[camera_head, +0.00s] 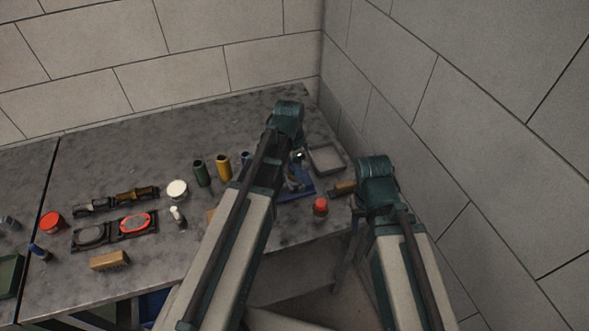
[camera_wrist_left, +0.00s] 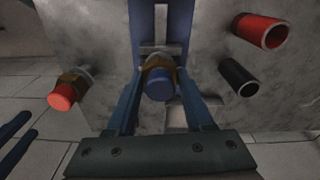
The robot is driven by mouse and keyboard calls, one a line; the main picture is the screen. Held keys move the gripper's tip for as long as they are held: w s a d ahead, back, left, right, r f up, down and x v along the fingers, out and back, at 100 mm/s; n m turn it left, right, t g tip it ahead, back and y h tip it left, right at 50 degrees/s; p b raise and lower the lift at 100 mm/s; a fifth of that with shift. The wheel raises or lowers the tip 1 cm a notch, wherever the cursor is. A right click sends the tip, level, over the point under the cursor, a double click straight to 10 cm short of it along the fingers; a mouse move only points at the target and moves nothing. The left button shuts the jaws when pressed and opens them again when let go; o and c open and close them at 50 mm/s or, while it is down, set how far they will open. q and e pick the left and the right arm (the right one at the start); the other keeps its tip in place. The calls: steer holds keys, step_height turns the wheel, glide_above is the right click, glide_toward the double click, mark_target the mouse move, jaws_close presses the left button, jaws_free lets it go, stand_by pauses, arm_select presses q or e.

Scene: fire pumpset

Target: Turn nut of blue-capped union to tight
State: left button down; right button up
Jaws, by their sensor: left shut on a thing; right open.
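The blue-capped union shows in the left wrist view, with its blue cap (camera_wrist_left: 160,85) facing the camera and a brass nut (camera_wrist_left: 157,64) behind it, mounted on a blue stand (camera_wrist_left: 177,22). My left gripper (camera_wrist_left: 163,80) is shut on the brass nut, one finger on each side. In the head view my left arm mostly hides the union, and part of the blue stand (camera_head: 300,187) shows beside it. My right gripper (camera_wrist_left: 30,124) is open and empty at the lower left of the left wrist view, apart from the union.
A red-capped fitting with a brass nut (camera_wrist_left: 73,82) stands near the stand. A grey tray (camera_head: 327,159) lies by the wall corner. Green (camera_head: 201,172) and yellow (camera_head: 223,167) cylinders, a white-topped jar (camera_head: 177,190) and a brush (camera_head: 110,260) stand left of my left arm.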

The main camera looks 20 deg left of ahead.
stand_by(0.5)
arm_select(q)
steer(key=shift+c, duration=1.4)
jaws_free()
steer(key=shift+r, duration=0.1)
step_height(320, 180, up, 14)
steer(key=p, duration=1.3)
steer(key=shift+s+a+f+p, duration=0.2)
steer(key=shift+s+a+p, duration=0.05)
steer(key=shift+a+p, duration=0.15)
steer(key=s+d+f+n+y+b, duration=0.1)
steer(key=s+d+f+n+b, duration=0.2)
steer(key=s, duration=0.4)
steer(key=s+d+f+n+b, duration=0.3)
steer(key=s+d+f+b, duration=0.3)
steer(key=d, duration=0.2)
steer(key=shift+s+d+g+y, duration=0.3)
steer(key=shift+s+y, duration=0.05)
steer(key=shift+y, duration=0.05)
